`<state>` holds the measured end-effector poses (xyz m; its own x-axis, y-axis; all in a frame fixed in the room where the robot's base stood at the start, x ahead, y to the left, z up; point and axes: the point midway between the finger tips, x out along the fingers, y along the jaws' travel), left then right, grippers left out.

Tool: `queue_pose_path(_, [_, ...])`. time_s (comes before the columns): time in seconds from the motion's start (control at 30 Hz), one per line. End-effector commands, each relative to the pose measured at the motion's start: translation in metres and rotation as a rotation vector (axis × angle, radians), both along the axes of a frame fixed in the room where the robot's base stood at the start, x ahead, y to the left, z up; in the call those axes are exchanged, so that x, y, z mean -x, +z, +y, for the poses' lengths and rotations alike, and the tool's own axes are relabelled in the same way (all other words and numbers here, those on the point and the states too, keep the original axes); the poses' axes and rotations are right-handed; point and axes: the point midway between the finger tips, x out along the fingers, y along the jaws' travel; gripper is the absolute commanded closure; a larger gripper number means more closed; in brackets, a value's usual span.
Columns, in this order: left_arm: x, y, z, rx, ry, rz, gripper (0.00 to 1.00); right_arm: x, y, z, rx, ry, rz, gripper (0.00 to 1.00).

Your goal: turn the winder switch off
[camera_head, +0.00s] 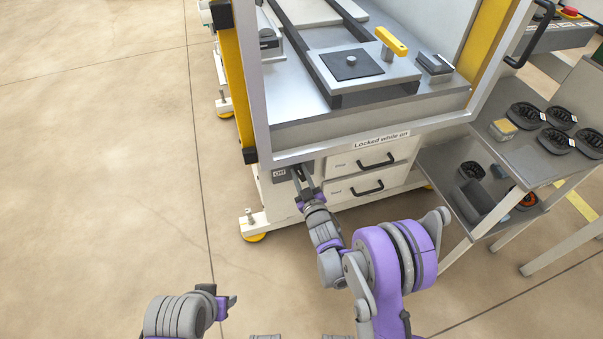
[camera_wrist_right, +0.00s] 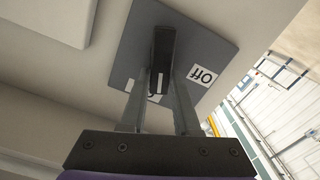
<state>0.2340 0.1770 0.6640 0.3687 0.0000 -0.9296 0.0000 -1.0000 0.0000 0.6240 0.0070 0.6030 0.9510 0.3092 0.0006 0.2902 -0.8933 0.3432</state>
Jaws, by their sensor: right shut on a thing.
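The winder switch shows in the head view as a grey plate (camera_head: 279,175) with an "Off" label, on the front of the white machine. In the wrist view the plate (camera_wrist_right: 218,48) has a dark handle (camera_wrist_right: 163,45) and an "Off" label to its right. A second label is mostly hidden behind the handle and fingers. My right gripper (camera_head: 303,178) is at the plate; in the wrist view its two fingers (camera_wrist_right: 162,88) are shut on the handle, one on each side. My left gripper (camera_head: 230,302) is low in the head view, away from the machine; its finger gap is unclear.
A "Locked while on" label (camera_head: 381,140) is on the machine's frame edge. Two drawers with black handles (camera_head: 376,161) are right of the switch. A grey shelf cart (camera_head: 440,163) with several black parts stands at right. The floor at left is clear.

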Motion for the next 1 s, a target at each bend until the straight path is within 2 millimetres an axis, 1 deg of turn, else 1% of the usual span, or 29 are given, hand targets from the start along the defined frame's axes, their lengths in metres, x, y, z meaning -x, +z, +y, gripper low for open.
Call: queue_pose_path(1.0, [0.003,0.021,0.0,0.0,0.0,-0.005,0.5,0.004,-0.013,0.011,0.903,-0.001,-0.29,1.0])
